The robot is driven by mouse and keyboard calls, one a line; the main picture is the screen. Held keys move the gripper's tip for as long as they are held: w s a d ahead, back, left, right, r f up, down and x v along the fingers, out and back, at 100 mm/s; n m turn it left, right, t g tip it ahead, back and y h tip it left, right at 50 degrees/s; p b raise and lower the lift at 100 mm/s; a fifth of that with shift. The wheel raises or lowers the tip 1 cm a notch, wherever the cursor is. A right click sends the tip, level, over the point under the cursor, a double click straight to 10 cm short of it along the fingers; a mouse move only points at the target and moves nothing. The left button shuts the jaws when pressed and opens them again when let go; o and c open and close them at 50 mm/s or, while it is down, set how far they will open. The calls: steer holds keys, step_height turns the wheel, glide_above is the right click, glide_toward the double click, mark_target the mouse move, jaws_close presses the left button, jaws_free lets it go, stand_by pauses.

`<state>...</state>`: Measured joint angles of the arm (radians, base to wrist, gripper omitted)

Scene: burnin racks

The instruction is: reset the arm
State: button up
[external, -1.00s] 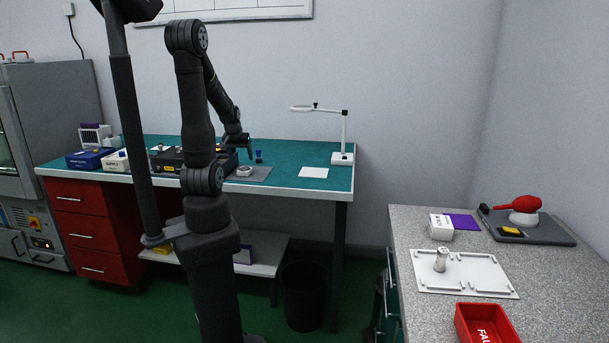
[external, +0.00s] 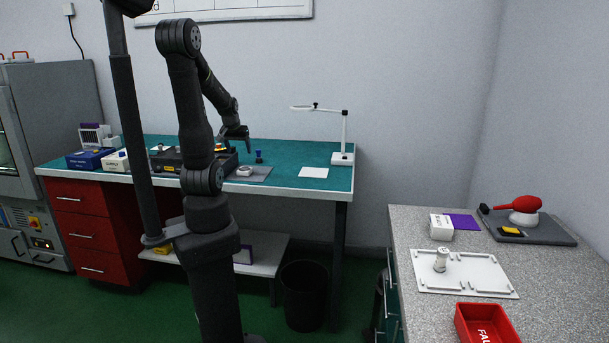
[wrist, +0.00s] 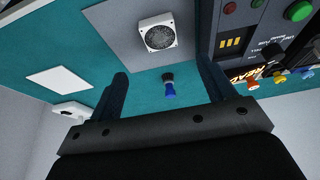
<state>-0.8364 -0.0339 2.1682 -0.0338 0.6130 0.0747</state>
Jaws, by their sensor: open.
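My gripper (external: 236,136) is above the teal bench in the external view, close to the right side of the dark test unit. In the wrist view my gripper (wrist: 165,90) has its two fingers wide apart with nothing held between them. A small blue item with a dark top (wrist: 168,86) stands on the bench beyond the fingers and shows between them; it also shows in the external view (external: 259,157). My arm is raised and bent, its forearm sloping down to the right.
The dark test unit (wrist: 260,45) with coloured buttons is right of the fingers. A white fan (wrist: 157,34) lies on a grey mat (external: 262,173). A lamp (external: 343,140) and white sheet (external: 314,172) are right. The side counter (external: 560,270) holds a red bin (external: 470,312) and white tray (external: 430,284).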

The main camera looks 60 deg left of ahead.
mark_target(244, 169)
steer(key=shift+x, duration=5.85)
steer(key=v, duration=1.2)
steer(key=x, duration=1.2)
steer(key=shift+f, duration=0.1)
step_height(244, 169, up, 5)
steer(key=shift+d+f, duration=0.1)
steer(key=shift+f, duration=0.05)
steer(key=w+d+r, duration=0.3)
steer(key=d+r, duration=0.4)
steer(key=d, duration=0.4)
steer(key=w+d+r+m+h, duration=0.1)
steer(key=w+d+m, duration=0.2)
steer(key=w+d, duration=0.4)
steer(key=shift+w+m+t, duration=0.3)
steer(key=shift+w, duration=0.9)
